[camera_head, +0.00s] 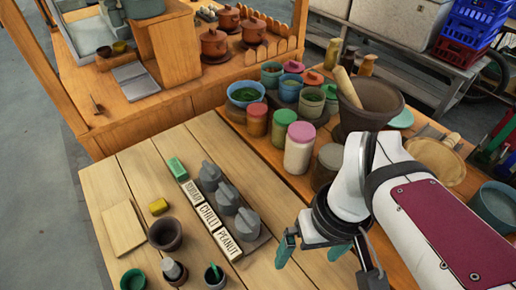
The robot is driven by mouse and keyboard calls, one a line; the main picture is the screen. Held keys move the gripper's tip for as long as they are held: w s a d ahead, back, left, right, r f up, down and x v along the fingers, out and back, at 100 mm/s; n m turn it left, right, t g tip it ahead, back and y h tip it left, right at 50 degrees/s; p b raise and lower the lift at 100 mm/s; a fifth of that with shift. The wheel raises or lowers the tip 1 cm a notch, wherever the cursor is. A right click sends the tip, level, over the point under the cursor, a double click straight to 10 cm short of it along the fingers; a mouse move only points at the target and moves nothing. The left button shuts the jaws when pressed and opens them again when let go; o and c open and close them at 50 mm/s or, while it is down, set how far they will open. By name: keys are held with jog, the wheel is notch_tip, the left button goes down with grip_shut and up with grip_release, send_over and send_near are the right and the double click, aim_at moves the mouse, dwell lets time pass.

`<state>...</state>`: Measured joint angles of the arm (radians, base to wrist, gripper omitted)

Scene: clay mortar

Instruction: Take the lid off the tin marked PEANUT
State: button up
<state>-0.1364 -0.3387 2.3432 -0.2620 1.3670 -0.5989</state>
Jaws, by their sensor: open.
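Three grey tins with knobbed lids stand in a row on a dark base, behind white labels. The tin marked PEANUT (247,223) is the nearest of the three, beside its label (228,244), and its lid appears to be on. The CHILLI tin (227,199) and the tin of the first label (210,175), which seems to read SUGAR, stand behind it. My gripper (315,254) is open and empty, with teal fingertips, to the right of the PEANUT tin and apart from it.
A brown cup (165,234), a green cup (133,280) and a wooden board (122,228) are on the left. A pink-lidded jar (299,148), other jars and a large mortar (369,105) stand behind, near my arm. Bare table lies between tins and gripper.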

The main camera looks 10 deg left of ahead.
jog(key=w+a+n+h, duration=0.1)
jog(key=w+a+n, duration=0.6)
jog(key=n, duration=1.6)
send_over(247, 216)
jog(key=f, duration=0.1)
jog(key=shift+n, duration=0.3)
notch_tip(247, 216, down, 16)
jog(key=c, duration=1.2)
